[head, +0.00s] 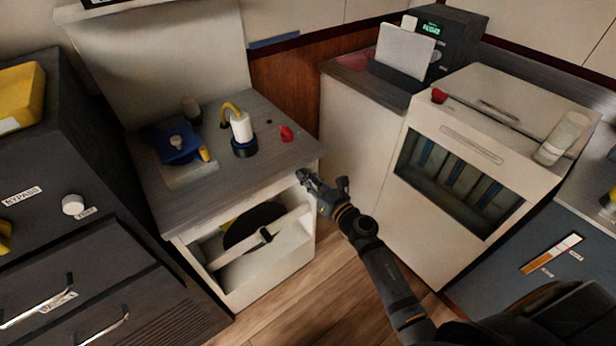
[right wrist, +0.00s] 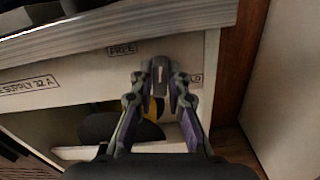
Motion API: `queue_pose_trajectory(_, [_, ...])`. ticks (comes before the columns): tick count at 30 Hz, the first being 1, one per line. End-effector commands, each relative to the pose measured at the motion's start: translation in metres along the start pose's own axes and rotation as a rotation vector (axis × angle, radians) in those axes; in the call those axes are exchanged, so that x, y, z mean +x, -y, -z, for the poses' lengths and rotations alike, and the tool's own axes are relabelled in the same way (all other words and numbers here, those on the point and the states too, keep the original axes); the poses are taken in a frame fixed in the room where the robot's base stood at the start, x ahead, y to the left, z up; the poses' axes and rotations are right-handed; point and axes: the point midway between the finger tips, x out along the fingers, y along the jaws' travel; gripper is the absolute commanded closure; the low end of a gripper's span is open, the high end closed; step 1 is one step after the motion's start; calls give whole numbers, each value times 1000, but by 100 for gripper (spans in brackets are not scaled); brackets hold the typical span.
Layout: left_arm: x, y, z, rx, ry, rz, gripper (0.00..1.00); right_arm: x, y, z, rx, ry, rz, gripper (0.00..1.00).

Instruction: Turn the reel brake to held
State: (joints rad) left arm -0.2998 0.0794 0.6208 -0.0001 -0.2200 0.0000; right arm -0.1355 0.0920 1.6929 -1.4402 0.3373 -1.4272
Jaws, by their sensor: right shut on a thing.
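The reel brake is a small grey knob (right wrist: 160,76) on the white front panel (right wrist: 75,82) of the grey-topped cabinet, near its upper right corner. My right gripper (right wrist: 161,82) is shut on the knob, with one finger on each side. A FREE label (right wrist: 122,50) is up and left of the knob. Another label (right wrist: 197,78), ending in "LD", is at its right, partly hidden by a finger. Which label the knob points to, I cannot tell. In the head view my right gripper (head: 306,178) is at the cabinet's upper right front, covering the knob. My left gripper is out of view.
Below the panel, an open bay holds a black reel (head: 252,226) behind a pale bar. On the cabinet top (head: 222,180) are a blue device (head: 180,145), a white cylinder with a yellow hook (head: 241,127) and a red piece (head: 287,133). A white cabinet (head: 358,150) stands close on the right.

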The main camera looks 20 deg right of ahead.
Motion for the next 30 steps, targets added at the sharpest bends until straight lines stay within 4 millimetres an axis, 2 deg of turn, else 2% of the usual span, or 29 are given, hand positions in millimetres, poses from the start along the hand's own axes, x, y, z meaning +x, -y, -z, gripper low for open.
queue_pose_trajectory(30, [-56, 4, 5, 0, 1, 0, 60, 0, 3, -1, 959, 0, 1, 100])
